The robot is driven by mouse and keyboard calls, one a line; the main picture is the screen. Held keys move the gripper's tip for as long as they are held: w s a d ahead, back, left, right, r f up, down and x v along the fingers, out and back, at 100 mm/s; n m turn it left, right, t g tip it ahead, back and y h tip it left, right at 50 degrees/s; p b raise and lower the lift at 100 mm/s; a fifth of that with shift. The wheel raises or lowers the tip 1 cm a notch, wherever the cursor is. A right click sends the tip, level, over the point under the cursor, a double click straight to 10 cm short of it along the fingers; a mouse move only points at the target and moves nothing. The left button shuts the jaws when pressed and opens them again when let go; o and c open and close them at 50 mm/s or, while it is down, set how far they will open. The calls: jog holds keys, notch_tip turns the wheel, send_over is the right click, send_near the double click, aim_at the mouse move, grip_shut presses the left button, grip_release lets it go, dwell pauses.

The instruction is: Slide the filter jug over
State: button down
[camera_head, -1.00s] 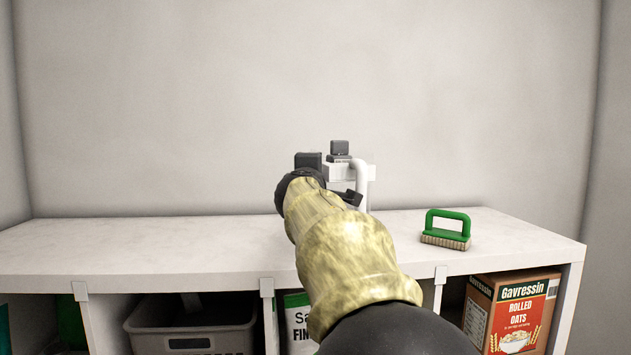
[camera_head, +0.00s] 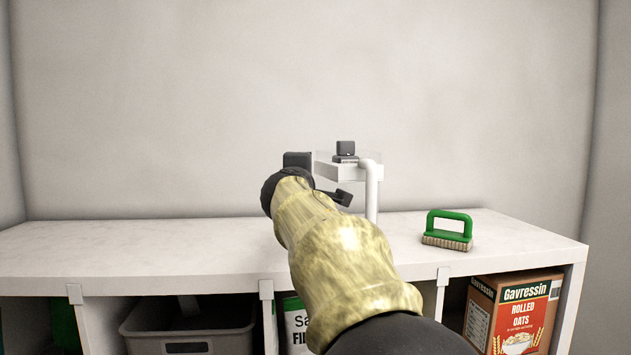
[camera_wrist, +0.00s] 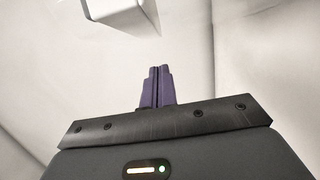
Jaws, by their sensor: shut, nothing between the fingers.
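The filter jug (camera_head: 372,190) stands on the white shelf top behind my arm, with a white pipe-like handle at its right and a dark block on its top. Its lower left part is hidden by my arm. In the wrist view, a white block-like part, probably the jug (camera_wrist: 115,12), shows at the upper left, beyond and left of my fingertips. My gripper (camera_wrist: 159,70) has its two purple fingers together with nothing between them, and a gap shows between them and the white part. In the head view my fingertips are hidden behind the arm.
A green-handled brush (camera_head: 447,230) lies on the shelf top (camera_head: 130,245) to the right of the jug. The left of the top is clear. Below are a grey bin (camera_head: 190,340), an oats box (camera_head: 515,310) and a partly hidden white package (camera_head: 296,318). A plain wall stands behind.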

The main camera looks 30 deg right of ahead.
jog(key=b+v, duration=0.2)
jog(key=v, duration=0.8)
jog(key=shift+a+b, duration=0.2)
jog(key=shift+b, duration=0.2)
jog(key=shift+f, duration=0.1)
